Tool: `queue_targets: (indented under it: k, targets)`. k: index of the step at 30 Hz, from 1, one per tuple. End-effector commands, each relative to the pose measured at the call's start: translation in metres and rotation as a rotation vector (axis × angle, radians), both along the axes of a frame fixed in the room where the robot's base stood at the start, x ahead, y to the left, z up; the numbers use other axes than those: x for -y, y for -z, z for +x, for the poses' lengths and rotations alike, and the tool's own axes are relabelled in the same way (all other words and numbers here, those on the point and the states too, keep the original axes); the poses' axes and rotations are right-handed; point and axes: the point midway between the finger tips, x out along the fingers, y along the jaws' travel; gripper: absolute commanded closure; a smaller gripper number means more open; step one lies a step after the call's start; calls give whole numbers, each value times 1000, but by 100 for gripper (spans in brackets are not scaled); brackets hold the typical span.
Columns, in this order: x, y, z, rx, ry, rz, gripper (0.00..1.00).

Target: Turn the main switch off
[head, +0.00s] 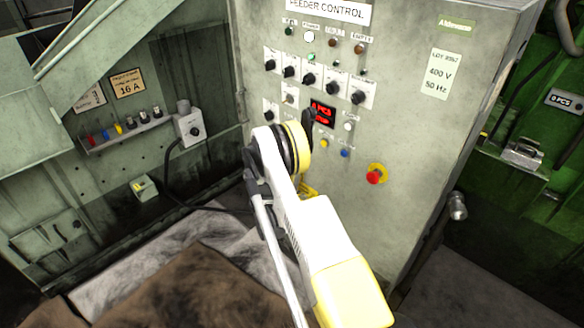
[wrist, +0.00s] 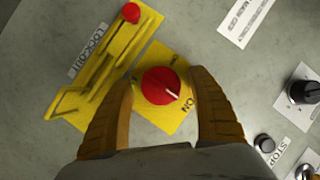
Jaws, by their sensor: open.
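The main switch is a red round knob (wrist: 160,86) on a yellow plate (wrist: 150,118) in the wrist view. Its white pointer mark faces the word ON at lower right. My gripper (wrist: 161,80) is open, with one finger on the left and one on the right of the knob. I cannot tell whether either finger touches it. A yellow lockout bar (wrist: 105,65) with a red knob (wrist: 131,12) lies left of the switch, beside a LOCKOUT label (wrist: 86,58). In the head view, my arm hides the switch and most of the gripper.
The feeder control panel (head: 400,120) carries several black knobs, a red display (head: 322,112) and a red emergency button (head: 375,175). In the wrist view, a STOP button (wrist: 264,143) and a black knob (wrist: 302,92) sit to the right, apart from the fingers.

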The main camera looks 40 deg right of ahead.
Motion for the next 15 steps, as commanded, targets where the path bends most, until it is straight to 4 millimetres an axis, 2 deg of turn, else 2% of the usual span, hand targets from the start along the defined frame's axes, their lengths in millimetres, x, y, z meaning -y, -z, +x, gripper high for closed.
queue_targets:
  k: [3,8,9,15]
  targets:
    - [0,0,0,0,0,0,33]
    - [0,0,0,0,0,0,82]
    - [0,0,0,0,0,0,85]
    - [0,0,0,-1,0,0,86]
